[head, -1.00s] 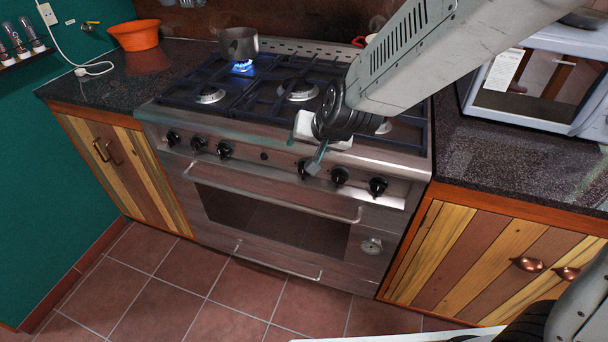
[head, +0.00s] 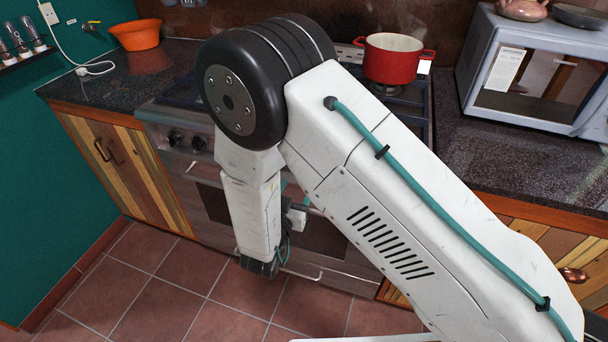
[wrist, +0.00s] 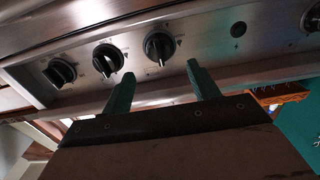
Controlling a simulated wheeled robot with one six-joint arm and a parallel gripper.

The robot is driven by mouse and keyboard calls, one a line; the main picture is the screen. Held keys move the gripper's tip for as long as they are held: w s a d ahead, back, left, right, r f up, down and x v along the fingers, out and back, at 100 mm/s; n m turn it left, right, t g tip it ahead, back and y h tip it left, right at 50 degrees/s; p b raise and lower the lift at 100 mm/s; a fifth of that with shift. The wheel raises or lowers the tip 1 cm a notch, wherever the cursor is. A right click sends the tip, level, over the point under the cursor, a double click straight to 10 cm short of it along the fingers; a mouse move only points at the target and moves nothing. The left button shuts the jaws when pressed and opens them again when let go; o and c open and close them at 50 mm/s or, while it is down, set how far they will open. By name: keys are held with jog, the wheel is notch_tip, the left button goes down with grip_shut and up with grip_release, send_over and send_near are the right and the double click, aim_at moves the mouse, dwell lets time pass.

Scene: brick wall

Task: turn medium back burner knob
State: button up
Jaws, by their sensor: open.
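In the wrist view, which is upside down, the steel stove panel (wrist: 200,40) carries a row of black knobs. The near knob (wrist: 160,48) lies in line with the gap between the fingers, just beyond their tips. Two more knobs stand to its left, a middle one (wrist: 108,60) and an outer one (wrist: 60,72). My gripper (wrist: 162,80) is open and empty, its two green fingers spread and apart from the knobs. In the head view, two left-end knobs of the stove (head: 173,137) show; my arm hides the others and most of my gripper.
A red pot (head: 393,62) sits on a right back burner. A microwave (head: 535,75) stands on the right counter (head: 500,160), and an orange bowl (head: 135,35) on the left one. The tiled floor (head: 160,300) before the stove is clear.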

jog(key=x, duration=0.6)
jog(key=shift+w, duration=0.3)
jog(key=c, duration=1)
jog(key=shift+o, duration=0.3)
jog(key=shift+d, duration=0.25)
jog(key=shift+a, duration=0.15)
